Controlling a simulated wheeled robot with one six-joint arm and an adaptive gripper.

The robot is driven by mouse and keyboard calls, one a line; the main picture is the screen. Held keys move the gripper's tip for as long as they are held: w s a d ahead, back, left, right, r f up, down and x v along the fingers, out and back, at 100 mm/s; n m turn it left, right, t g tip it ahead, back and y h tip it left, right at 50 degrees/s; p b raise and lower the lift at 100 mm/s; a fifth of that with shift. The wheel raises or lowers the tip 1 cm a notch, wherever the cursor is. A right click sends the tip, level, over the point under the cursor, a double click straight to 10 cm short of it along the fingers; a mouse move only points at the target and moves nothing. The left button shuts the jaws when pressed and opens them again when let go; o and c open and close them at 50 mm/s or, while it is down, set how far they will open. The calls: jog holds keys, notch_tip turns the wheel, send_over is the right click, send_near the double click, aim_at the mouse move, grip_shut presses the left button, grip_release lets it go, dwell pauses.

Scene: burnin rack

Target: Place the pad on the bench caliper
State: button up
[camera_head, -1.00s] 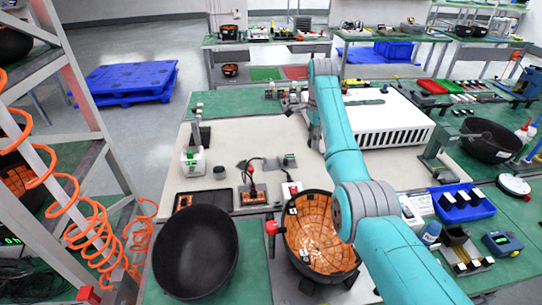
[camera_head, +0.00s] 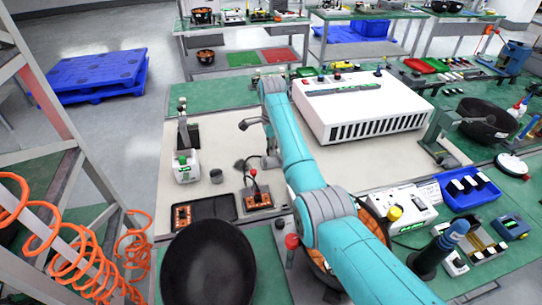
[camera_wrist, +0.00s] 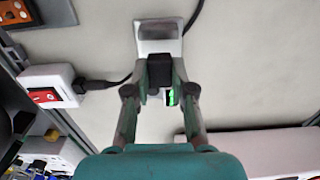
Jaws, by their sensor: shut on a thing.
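My gripper (camera_wrist: 160,78) is shut on a small black block, which I take to be the pad (camera_wrist: 160,69), in the wrist view. The block sits between the fingertips over the near part of a pale metal piece with a silver face, likely the bench caliper (camera_wrist: 158,31). A small green display (camera_wrist: 170,97) shows just below the block; I cannot tell which thing it belongs to. Whether the block touches the metal piece is also unclear. In the head view my arm covers this spot, and the pad cannot be made out there.
A white box with a red switch (camera_wrist: 45,95) and cable lies left of the gripper. A large white unit (camera_head: 362,108) stands right of my arm. A joystick box (camera_head: 257,197) and a black bowl (camera_head: 208,262) are nearer. The pale mat (camera_head: 215,140) has free room.

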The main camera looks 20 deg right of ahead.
aim_at(272, 162)
jog(key=shift+f, duration=1.9)
jog(key=o, duration=0.7)
jog(key=shift+f, duration=0.1)
notch_tip(272, 162, up, 12)
jog(key=shift+s+r, duration=0.1)
jog(key=shift+r, duration=0.05)
